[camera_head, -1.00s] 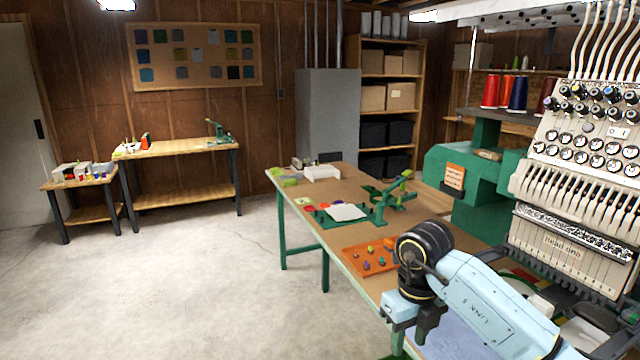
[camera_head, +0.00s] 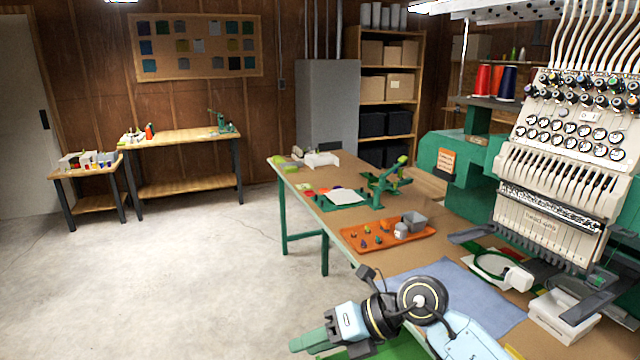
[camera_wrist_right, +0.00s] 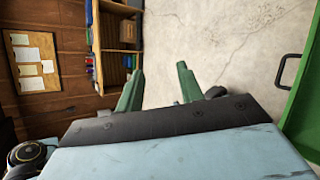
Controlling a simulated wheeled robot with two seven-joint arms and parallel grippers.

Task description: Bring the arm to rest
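My right arm (camera_head: 465,335) comes in from the bottom right of the head view and bends at a dark joint. My right gripper (camera_head: 305,342) has green fingers pointing left, in front of the worktable's near edge, over the concrete floor side. In the right wrist view the two green fingers (camera_wrist_right: 159,72) stand apart with nothing between them, and bare floor shows beyond. My left arm and left gripper are not in view.
The worktable (camera_head: 335,220) holds an orange tray (camera_head: 375,243) with small parts, a blue cloth (camera_head: 455,290) and a green clamp-like tool (camera_head: 385,180). An embroidery machine (camera_head: 570,140) stands at the right. The concrete floor (camera_head: 180,290) at left is clear.

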